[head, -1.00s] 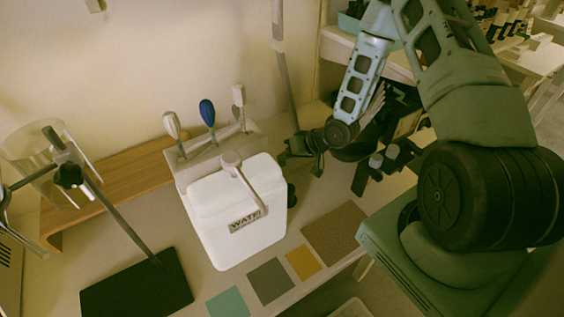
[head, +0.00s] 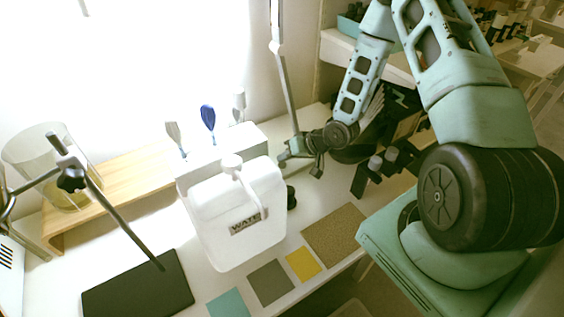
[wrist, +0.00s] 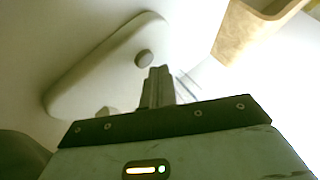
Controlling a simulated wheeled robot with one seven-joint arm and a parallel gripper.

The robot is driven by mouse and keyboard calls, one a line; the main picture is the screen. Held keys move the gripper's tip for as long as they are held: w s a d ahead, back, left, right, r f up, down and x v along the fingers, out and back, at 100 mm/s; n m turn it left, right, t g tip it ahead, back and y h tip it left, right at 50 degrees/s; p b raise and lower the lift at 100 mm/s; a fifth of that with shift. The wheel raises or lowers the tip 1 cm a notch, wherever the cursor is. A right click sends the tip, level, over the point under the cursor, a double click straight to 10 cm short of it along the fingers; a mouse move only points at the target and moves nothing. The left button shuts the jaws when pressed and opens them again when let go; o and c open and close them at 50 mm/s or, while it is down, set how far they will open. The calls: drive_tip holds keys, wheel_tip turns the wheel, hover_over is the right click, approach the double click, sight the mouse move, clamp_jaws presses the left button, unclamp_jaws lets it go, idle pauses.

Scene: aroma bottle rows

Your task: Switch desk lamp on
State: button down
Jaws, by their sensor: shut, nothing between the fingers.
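The desk lamp's thin upright post (head: 279,65) rises behind my gripper in the head view; its lamp head is out of frame. Strong white light falls on the wall and desk around it. In the wrist view a pale rounded plate, which looks like the lamp's base (wrist: 95,85), carries a round dark button (wrist: 144,58). My gripper (wrist: 160,72) is shut and empty, its tips just below the button in that picture. I cannot tell whether they touch it. In the head view my gripper (head: 286,158) is beside the post, right of the white water container.
The white water container (head: 240,215) stands close left of my gripper. Behind it is a white holder (head: 215,155) with several utensils. A wooden riser (head: 120,195), a clamp stand (head: 110,215) and a black pad (head: 140,290) are left. Coloured squares lie along the front edge.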

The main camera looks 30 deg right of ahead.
wheel_tip(320, 180, up, 6)
drive_tip(key=p, duration=0.5)
idle(0.7)
wheel_tip(320, 180, up, 12)
drive_tip(key=n+g+h, duration=0.2)
drive_tip(key=g+h, duration=0.1)
drive_tip(key=h, duration=0.2)
hover_over(286, 165)
drive_tip(key=s+d, duration=0.2)
drive_tip(key=s, duration=0.2)
drive_tip(key=s+a+r+g, duration=0.2)
drive_tip(key=s+a+r, duration=0.2)
drive_tip(key=s+r, duration=0.7)
drive_tip(key=s+a+r+n+g, duration=0.1)
drive_tip(key=s+a+n, duration=0.3)
drive_tip(key=a, duration=0.5)
drive_tip(key=s+a+r+n+g, duration=0.1)
drive_tip(key=s+a+n, duration=0.2)
drive_tip(key=s+a, duration=0.5)
drive_tip(key=shift+s+a+r+n, duration=0.4)
drive_tip(key=shift+a, duration=0.5)
